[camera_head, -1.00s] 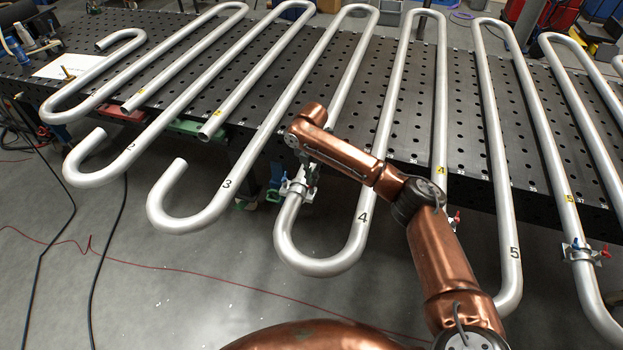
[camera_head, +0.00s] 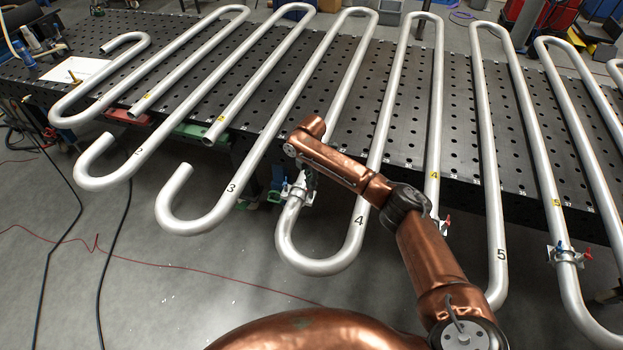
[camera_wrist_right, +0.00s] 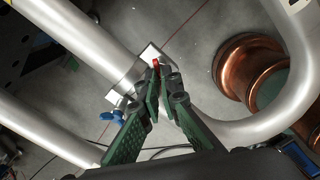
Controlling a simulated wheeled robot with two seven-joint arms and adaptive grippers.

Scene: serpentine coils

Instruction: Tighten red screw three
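My right gripper (camera_head: 308,180) reaches down from my copper arm to a metal clamp on the pipe bend left of the black "4". In the right wrist view its green-backed fingers (camera_wrist_right: 160,76) come close together at the tips around a small red screw (camera_wrist_right: 156,63), so they look shut on it. The silvery clamp (camera_wrist_right: 130,80) sits around the pipe, with a blue screw (camera_wrist_right: 112,116) on its other side. In the head view the red screw is hidden by the gripper; the clamp (camera_head: 294,191) shows partly. My left gripper is not in view.
Silvery serpentine pipes lie on a black perforated table (camera_head: 465,130) and overhang its front edge. Further clamps with red and blue screws sit on pipes to the right, one near the middle (camera_head: 440,223) and one farther right (camera_head: 567,254). Dark cables lie on the floor.

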